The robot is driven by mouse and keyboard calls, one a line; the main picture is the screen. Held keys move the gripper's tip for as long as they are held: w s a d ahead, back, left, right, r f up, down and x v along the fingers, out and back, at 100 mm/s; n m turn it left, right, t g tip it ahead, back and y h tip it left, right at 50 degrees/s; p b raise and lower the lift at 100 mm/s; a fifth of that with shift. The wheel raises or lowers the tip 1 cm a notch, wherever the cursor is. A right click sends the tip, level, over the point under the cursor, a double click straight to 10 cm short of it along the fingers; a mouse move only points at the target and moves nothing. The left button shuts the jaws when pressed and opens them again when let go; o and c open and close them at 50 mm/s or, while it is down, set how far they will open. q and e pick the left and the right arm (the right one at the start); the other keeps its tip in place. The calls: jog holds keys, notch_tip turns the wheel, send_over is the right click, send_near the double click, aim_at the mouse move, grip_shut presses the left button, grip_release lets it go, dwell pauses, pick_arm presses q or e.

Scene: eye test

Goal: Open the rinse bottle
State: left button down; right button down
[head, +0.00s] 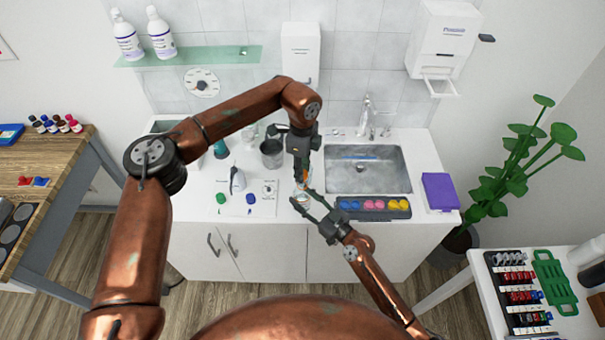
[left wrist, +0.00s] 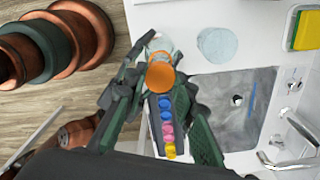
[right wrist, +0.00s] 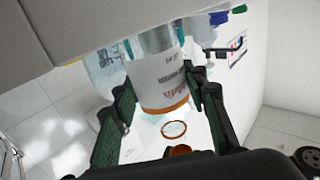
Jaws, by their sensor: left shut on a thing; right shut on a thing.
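The rinse bottle (head: 300,198) stands at the front of the white counter, left of the sink. In the right wrist view the labelled bottle (right wrist: 158,78) appears upside down, with an orange band at its top end. My right gripper (head: 318,205) is shut on the bottle body; its fingers (right wrist: 160,88) lie on both sides. My left gripper (head: 302,178) points down from above, shut on the orange cap (left wrist: 160,77), which also shows in the head view (head: 301,174).
A dark tray (head: 373,214) with blue, pink and yellow pieces lies just right, before the sink (head: 367,183). A purple box (head: 440,192) is farther right. A grey cup (head: 272,153) and a small spouted bottle (head: 237,180) stand left. A plant (head: 500,180) stands beyond the counter.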

pick_arm(q)
jog(key=shift+r, duration=0.95)
pick_arm(e)
jog(key=shift+s+f, duration=0.15)
jog(key=shift+f, duration=0.4)
jog(key=c, duration=1.5)
grip_release()
jog(key=shift+c, duration=0.2)
pick_arm(q)
jog(key=shift+w+f, duration=0.1)
pick_arm(e)
jog(key=o, duration=0.3)
jog(key=shift+r, duration=0.15)
jog(key=shift+o, duration=0.8)
jog(key=shift+r, duration=0.2)
jog(key=shift+w, duration=0.2)
